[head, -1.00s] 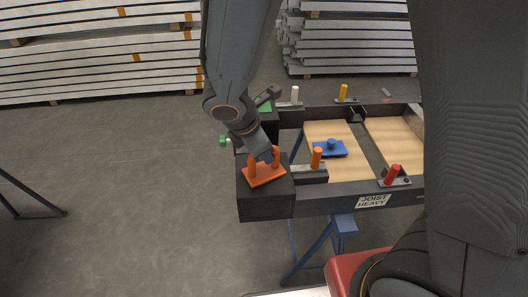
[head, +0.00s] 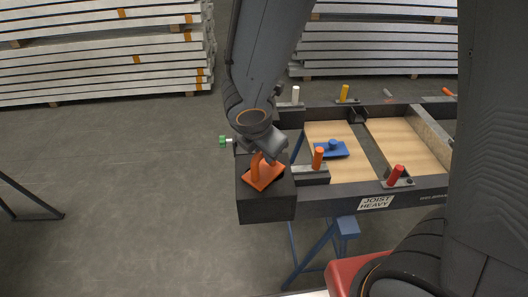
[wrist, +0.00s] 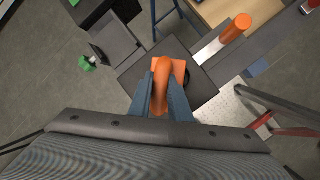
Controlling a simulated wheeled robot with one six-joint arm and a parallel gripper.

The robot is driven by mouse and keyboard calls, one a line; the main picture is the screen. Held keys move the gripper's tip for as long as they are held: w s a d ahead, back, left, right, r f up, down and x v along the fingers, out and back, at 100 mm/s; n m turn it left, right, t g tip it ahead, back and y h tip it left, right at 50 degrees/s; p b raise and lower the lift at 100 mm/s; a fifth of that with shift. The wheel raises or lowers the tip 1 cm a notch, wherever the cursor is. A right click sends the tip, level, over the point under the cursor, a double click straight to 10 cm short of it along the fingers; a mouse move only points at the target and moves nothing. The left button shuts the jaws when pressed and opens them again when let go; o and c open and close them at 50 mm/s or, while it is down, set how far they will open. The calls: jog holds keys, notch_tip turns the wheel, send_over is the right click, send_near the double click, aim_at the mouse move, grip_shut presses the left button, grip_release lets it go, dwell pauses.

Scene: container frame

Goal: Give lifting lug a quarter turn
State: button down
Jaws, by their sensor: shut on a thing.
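The orange lifting lug (head: 262,176) has a square plate and an upright handle. It sits on the black corner block (head: 265,209) of the container frame, its plate turned at an angle to the block's edges. My gripper (head: 264,157) is above it, partly hidden by my wrist in the head view. In the wrist view my gripper (wrist: 161,92) has its two blue-grey fingers on either side of the lug's orange handle (wrist: 162,70), shut on it.
An orange-handled clamp (head: 318,158) stands just right of the block, with a red-handled one (head: 396,175) further along. A blue piece with a knob (head: 331,149) lies on the wood panel. A green-tipped part (head: 223,141) sticks out left.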

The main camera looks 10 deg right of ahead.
jog(key=shift+s+d+f, duration=0.1)
jog(key=shift+n+y+b, duration=0.5)
jog(key=shift+n, duration=0.7)
jog(key=shift+n+y, duration=0.4)
jog(key=shift+n, duration=0.6)
